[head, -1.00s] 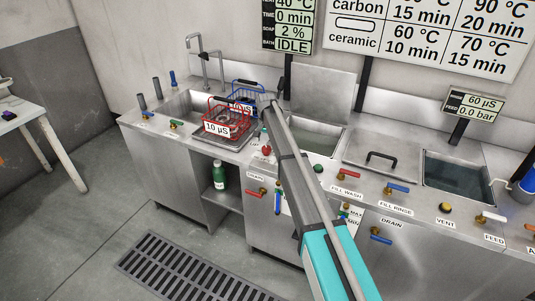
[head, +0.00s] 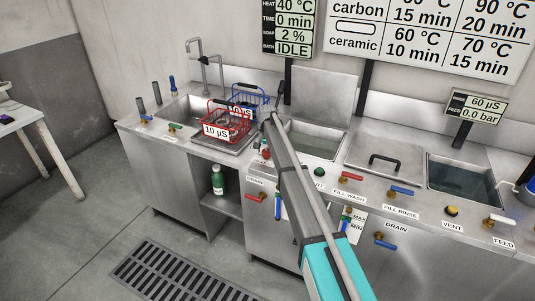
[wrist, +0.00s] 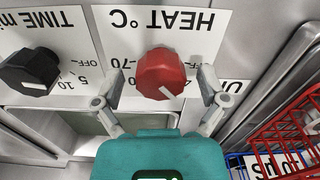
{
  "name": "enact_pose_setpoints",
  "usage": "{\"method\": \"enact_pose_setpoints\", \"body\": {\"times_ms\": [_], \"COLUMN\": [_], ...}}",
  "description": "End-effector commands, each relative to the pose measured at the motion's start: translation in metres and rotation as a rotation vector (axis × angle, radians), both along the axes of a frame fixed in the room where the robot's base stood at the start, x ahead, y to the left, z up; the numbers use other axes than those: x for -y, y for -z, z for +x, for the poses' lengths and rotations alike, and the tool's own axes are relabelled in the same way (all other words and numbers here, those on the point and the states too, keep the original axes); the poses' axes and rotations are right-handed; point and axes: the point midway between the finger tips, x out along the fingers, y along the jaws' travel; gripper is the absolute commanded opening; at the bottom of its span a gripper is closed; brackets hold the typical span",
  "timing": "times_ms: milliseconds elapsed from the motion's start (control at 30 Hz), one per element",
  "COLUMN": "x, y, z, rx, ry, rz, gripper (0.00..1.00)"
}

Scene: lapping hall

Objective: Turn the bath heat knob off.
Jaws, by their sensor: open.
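The red heat knob (wrist: 161,73) sits on a plate lettered HEAT °C, upside down in the wrist view. My gripper (wrist: 161,84) is open, with one finger on each side of the knob and visible gaps between. In the head view a small red knob (head: 265,154) shows beside the bath, partly hidden by my arm. The display (head: 290,27) reads HEAT 40 °C and IDLE.
A black time knob (wrist: 29,70) is left of the heat knob in the wrist view. A red basket (head: 228,119) and a blue basket (head: 249,95) stand close by on the sink side. The open bath (head: 318,142) lies behind the knobs. Several valves line the front.

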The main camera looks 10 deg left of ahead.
Motion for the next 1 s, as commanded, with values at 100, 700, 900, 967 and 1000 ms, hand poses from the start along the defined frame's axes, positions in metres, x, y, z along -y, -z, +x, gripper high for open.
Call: {"method": "enact_pose_setpoints", "body": {"times_ms": [100, 700, 900, 967, 1000], "x": [0.0000, 0.0007, -0.0005, -0.0007, -0.0007], "y": [-0.0001, 0.0000, 0.0001, 0.0001, 0.0001], "z": [0.0000, -0.0009, -0.0012, -0.0013, -0.0013], "rx": [0.000, -0.001, -0.001, -0.001, -0.001], "ry": [0.000, -0.008, -0.054, -0.079, -0.098], "rz": [0.000, -0.004, -0.005, -0.005, -0.005], "gripper": [0.87, 0.10, 0.10, 0.10, 0.10]}}
